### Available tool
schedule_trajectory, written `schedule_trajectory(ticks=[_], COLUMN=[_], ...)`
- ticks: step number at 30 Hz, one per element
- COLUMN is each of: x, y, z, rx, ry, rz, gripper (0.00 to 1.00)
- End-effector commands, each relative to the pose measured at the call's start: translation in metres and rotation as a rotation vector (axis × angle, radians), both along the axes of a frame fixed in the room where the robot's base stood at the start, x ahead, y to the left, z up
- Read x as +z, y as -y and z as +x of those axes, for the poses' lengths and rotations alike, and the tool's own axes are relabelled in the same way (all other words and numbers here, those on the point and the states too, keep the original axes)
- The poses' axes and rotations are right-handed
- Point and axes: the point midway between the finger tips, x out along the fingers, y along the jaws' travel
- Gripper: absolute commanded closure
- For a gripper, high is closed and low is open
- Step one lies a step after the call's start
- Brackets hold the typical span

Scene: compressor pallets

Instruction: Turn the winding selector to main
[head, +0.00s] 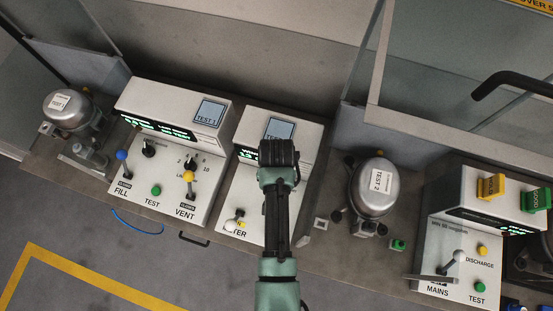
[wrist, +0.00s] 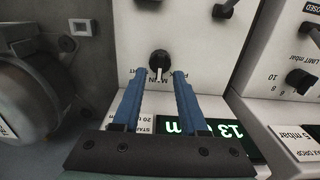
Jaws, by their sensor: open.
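In the wrist view, a round black selector knob (wrist: 159,62) with a white pointer mark sits on a white panel (wrist: 200,72). The mark points down the picture, toward my gripper's palm. Small lettering around the knob is partly hidden by the fingers, so I cannot read its positions fully. My gripper (wrist: 160,73) is open, its two blue fingers on either side of the knob's lower part. I cannot tell whether they touch it. In the head view, my arm covers the middle of the white meter unit (head: 304,136) and hides this knob.
A green-lit display (wrist: 182,127) lies under the right finger in the wrist view. In the head view, a test unit with levers (head: 165,190) stands left, a compressor (head: 372,190) right, and a mains unit (head: 465,255) farther right. A clear screen (head: 470,60) rises behind.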

Motion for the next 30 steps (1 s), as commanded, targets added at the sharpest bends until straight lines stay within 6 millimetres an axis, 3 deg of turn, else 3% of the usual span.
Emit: schedule_trajectory(ticks=[9, 15, 30], x=[0.064, 0.092, 0.102], y=[0.0, 0.0, 0.0], z=[0.002, 0.001, 0.0], rx=[0.0, 0.0, 0.0], ry=[0.005, 0.004, 0.0], rz=[0.0, 0.0, 0.0], gripper=[0.57, 0.57, 0.57])
